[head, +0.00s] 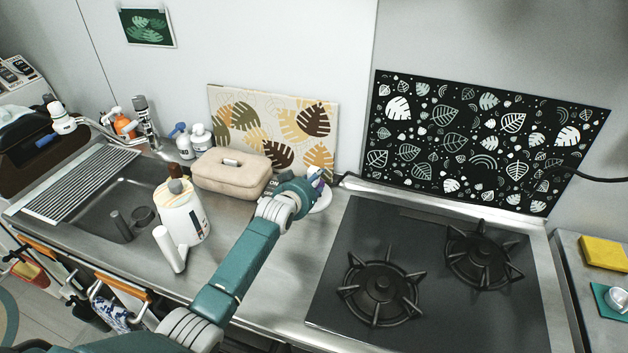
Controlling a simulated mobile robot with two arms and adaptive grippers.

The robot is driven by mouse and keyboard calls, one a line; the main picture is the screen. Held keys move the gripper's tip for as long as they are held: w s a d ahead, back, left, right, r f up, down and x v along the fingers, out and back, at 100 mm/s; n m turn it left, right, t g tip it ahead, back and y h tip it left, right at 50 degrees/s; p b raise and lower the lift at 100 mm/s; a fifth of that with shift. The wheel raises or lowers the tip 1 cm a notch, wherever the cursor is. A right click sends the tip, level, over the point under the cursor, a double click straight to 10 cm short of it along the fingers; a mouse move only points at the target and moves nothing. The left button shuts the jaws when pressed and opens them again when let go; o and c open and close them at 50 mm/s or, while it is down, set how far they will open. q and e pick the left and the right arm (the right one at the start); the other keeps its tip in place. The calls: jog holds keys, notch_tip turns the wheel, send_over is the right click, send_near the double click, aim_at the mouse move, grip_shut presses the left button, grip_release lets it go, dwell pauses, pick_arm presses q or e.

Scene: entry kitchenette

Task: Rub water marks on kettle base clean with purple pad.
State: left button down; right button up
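The kettle base (321,203) is a pale round disc on the steel counter, left of the hob's back corner. My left arm reaches over the counter, and its gripper (321,180) is at the base, pointing away from the camera. A small purple and white patch (316,174) shows at the gripper, probably the purple pad. The wrist hides most of it and the fingers, so I cannot tell the grip or whether the pad touches the base. Water marks cannot be made out. My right gripper is out of view.
A beige case (230,173) stands close left of the base, before a leaf-patterned board (275,125). The black hob (430,280) is to the right. The sink (125,205) and drying rack (75,183) are left. A yellow sponge (604,252) lies far right.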

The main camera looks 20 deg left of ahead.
pick_arm(q)
jog(key=shift+f, duration=0.15)
jog(key=shift+w+b, duration=0.7)
jog(key=shift+w, duration=0.25)
jog(key=shift+s+p, duration=0.5)
jog(key=shift+p, duration=0.1)
jog(key=shift+s+p, duration=0.35)
jog(key=shift+s, duration=0.05)
